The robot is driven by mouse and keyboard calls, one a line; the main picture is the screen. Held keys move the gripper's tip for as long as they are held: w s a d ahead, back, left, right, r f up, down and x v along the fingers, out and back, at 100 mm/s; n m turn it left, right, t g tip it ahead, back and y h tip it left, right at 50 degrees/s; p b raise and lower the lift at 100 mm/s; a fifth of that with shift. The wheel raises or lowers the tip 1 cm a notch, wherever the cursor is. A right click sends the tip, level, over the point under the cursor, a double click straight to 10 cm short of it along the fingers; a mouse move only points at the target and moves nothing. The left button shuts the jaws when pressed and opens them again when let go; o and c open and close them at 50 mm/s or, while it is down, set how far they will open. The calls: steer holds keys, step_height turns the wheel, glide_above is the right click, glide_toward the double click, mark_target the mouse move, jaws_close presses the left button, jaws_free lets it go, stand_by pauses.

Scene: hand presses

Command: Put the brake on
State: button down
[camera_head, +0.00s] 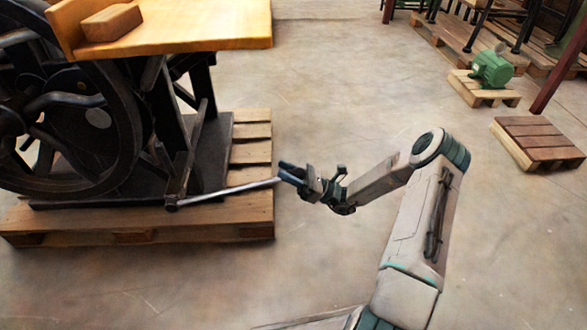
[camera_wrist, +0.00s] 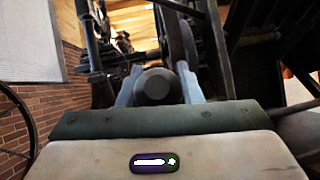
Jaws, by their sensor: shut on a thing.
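A thin metal brake lever (camera_head: 228,191) sticks out to the right from the low pivot at the foot of the dark press (camera_head: 75,115). It lies close to level, rising slightly toward its free end. My gripper (camera_head: 287,173) is shut on that free end, just beyond the pallet's right edge. In the wrist view, the round dark end of the lever (camera_wrist: 153,87) sits between my two blue-grey fingers. The fingers hide part of the lever's tip.
The press stands on a wooden pallet (camera_head: 255,205); its wooden table (camera_head: 200,25) overhangs above and bears a wooden block (camera_head: 112,22). A green motor (camera_head: 492,68) on a small pallet and an empty pallet (camera_head: 537,140) lie at the right. The concrete floor between is clear.

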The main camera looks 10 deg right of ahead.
steer(key=shift+d+f, duration=0.1)
steer(key=shift+f, duration=0.35)
steer(key=c, duration=1)
jaws_free()
steer(key=p+v, duration=0.2)
steer(key=v, duration=1.1)
steer(key=shift+s+d+f, duration=0.15)
steer(key=shift+d+f, duration=0.05)
steer(key=shift+d, duration=0.15)
